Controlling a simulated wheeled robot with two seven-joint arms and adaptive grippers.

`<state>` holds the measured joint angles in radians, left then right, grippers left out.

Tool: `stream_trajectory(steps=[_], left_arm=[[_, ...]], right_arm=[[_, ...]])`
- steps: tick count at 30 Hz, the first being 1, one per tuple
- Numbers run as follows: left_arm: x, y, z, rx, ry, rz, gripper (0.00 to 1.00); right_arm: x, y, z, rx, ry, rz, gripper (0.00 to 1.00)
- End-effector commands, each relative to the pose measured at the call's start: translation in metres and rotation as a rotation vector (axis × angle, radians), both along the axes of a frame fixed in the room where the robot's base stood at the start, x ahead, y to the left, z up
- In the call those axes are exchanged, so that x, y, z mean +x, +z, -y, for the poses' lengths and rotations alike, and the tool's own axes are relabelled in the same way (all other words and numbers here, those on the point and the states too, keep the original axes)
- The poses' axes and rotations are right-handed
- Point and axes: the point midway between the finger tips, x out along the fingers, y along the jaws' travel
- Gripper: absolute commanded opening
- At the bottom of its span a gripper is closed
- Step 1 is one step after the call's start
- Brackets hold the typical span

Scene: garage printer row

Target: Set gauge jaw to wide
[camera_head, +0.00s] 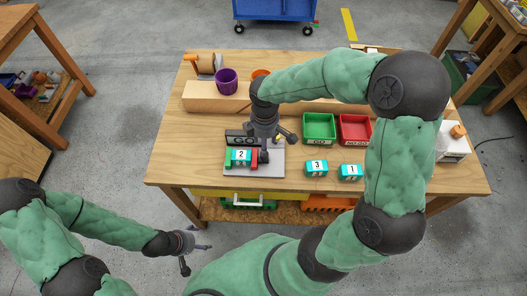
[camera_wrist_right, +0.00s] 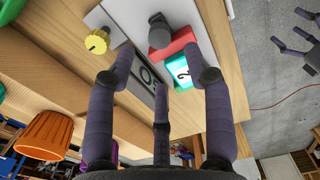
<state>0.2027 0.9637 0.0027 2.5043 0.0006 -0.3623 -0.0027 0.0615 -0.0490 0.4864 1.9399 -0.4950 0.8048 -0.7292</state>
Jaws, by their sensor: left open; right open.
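The gauge has a pale grey base plate (camera_head: 268,171) at the front of the workbench. A teal block marked 2 (camera_head: 241,156) sits at its left part beside a red jaw piece (camera_wrist_right: 174,46), and it also shows in the right wrist view (camera_wrist_right: 181,73). A dark knob (camera_wrist_right: 158,32) stands by the red piece, and a yellow knob (camera_wrist_right: 97,42) lies further left. A dark GO plate (camera_head: 241,137) stands behind the block. My right gripper (camera_head: 267,143) is open above the gauge, hiding part of it. My left gripper (camera_head: 193,246) is open and empty before the bench.
Blocks marked 3 (camera_head: 317,168) and 1 (camera_head: 350,171) lie right of the gauge. A green bin (camera_head: 319,139) and a red bin (camera_head: 355,141) stand behind them. A purple pot (camera_head: 227,81) sits at the back left. My right arm covers the bench's right part.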

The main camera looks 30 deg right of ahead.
Motion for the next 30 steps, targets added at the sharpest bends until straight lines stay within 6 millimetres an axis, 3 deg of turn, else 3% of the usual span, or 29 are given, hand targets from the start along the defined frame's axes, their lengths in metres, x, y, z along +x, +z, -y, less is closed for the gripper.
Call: stream_trajectory(steps=[3,12,25,30], left_arm=[[0.0,-0.01,0.0,0.0,0.0,0.001,0.78],[0.001,-0.023,0.0,0.0,0.0,0.001,0.78],[0.001,-0.024,0.0,0.0,0.0,0.001,0.78],[0.001,-0.024,0.0,0.0,0.0,0.001,0.78]], right_arm=[[-0.001,-0.027,0.0,0.001,-0.001,-0.005,0.52],[0.0,-0.065,0.0,0.001,-0.002,-0.003,0.52],[0.0,-0.071,0.0,0.0,-0.001,0.0,0.52],[0.0,-0.071,0.0,0.001,-0.001,-0.001,0.04]])
